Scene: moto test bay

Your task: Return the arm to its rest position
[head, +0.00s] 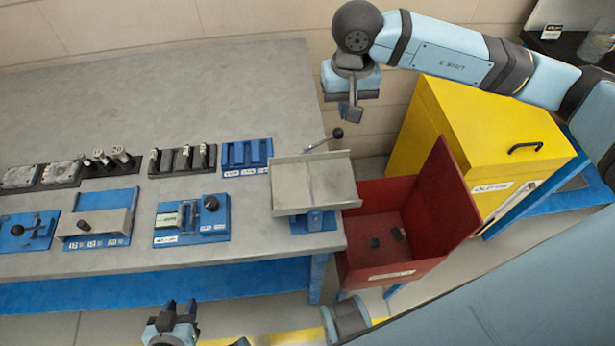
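My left gripper (178,310) shows at the bottom edge, low in front of the workbench (150,225). Its two dark fingers point up in the picture with a gap between them, and nothing shows between them. It is apart from the bench and the fixtures. Most of the arm behind it is cut off by the frame edge.
A light-blue robot arm (450,60) reaches in from the upper right, its tool above the bench's right end. A tilted metal tray (313,185) adjoins a red bin (390,270) holding two small dark parts. A yellow cabinet (480,135) stands behind. Blue fixtures line the bench.

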